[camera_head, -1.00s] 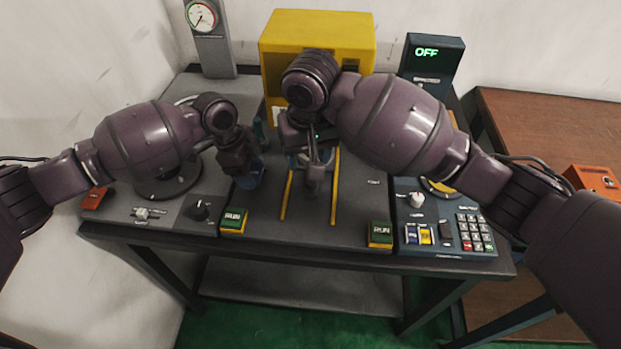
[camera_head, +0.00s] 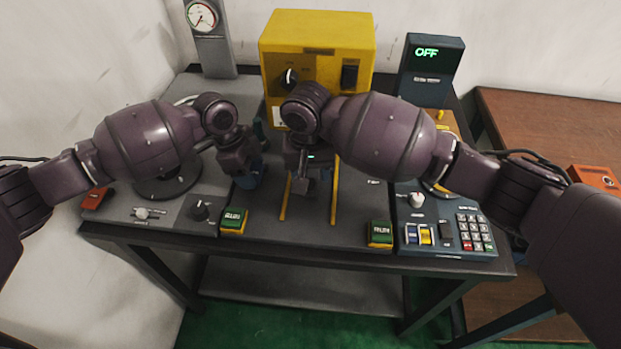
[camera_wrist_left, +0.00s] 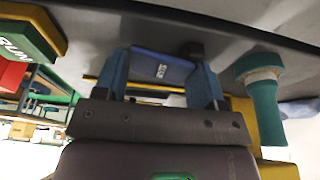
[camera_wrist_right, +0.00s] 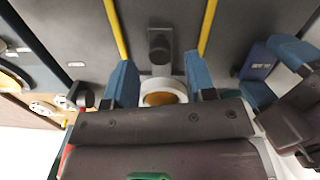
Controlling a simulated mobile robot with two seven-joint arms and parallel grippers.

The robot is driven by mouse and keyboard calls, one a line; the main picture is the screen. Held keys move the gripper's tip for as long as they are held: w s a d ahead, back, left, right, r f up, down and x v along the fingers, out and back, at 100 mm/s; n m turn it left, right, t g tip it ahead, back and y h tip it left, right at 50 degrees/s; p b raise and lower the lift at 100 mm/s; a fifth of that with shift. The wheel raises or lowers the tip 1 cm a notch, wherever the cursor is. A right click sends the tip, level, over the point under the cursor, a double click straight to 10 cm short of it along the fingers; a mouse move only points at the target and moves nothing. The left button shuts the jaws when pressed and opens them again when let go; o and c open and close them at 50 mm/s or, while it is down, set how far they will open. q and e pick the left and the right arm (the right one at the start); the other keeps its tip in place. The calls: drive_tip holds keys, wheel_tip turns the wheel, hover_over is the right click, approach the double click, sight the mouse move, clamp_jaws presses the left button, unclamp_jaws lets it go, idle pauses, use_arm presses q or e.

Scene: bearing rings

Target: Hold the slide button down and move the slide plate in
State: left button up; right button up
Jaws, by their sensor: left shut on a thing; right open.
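The blue slide button (camera_wrist_left: 160,66), with white lettering, sits between the blue fingers of my left gripper (camera_wrist_left: 162,80), which is shut on it. The button also shows at the right of the right wrist view (camera_wrist_right: 257,62). In the head view my left gripper (camera_head: 247,175) is left of the yellow rails. My right gripper (camera_wrist_right: 163,84) is open over the rails. A white ring-shaped part with an orange-brown middle (camera_wrist_right: 163,98) shows between its fingers, partly hidden by the gripper body. A dark block (camera_wrist_right: 160,45) lies beyond it between the rails. I cannot make out the slide plate's outline.
Two yellow rails (camera_head: 335,195) run along the dark bench. Green RUN buttons stand left (camera_head: 233,220) and right (camera_head: 381,233) at the front. A yellow box (camera_head: 325,45) stands behind. A keypad panel (camera_head: 460,232) is at right. My two grippers are close together.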

drive_tip(key=shift+f, duration=1.4)
clamp_jaws()
